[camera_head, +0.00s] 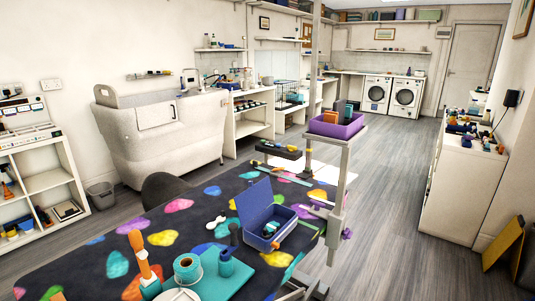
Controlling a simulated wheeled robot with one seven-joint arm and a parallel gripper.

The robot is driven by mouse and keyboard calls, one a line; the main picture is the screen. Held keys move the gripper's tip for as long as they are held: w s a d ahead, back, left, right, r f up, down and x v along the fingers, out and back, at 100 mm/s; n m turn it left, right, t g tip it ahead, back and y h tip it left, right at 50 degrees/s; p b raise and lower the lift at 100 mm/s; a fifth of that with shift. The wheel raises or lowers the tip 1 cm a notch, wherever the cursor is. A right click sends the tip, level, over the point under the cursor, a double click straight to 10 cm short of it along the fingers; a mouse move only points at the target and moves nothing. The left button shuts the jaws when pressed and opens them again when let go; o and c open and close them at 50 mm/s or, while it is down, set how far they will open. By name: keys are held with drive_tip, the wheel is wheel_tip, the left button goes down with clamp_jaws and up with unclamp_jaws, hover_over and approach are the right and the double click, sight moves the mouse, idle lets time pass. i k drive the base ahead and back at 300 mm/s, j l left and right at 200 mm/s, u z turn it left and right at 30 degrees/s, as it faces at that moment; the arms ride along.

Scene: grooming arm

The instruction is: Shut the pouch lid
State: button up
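The pouch is a blue box-like case (283,238) on the dark, colour-spotted table top, right of the picture's middle. Its blue lid (256,206) stands raised at the left and back side of the case, so the pouch is open. Small items, one of them orange, show inside the pouch, too small to name. My gripper is not in view, and nothing is seen touching the lid.
An orange-handled brush (140,256) stands left. A pale post (338,200) with a purple tray (337,127) rises right of the pouch.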

sight(249, 204)
drive_tip(key=i+l, duration=0.15)
drive_tip(key=i+l+u, duration=0.7)
drive_tip(key=u, duration=0.95)
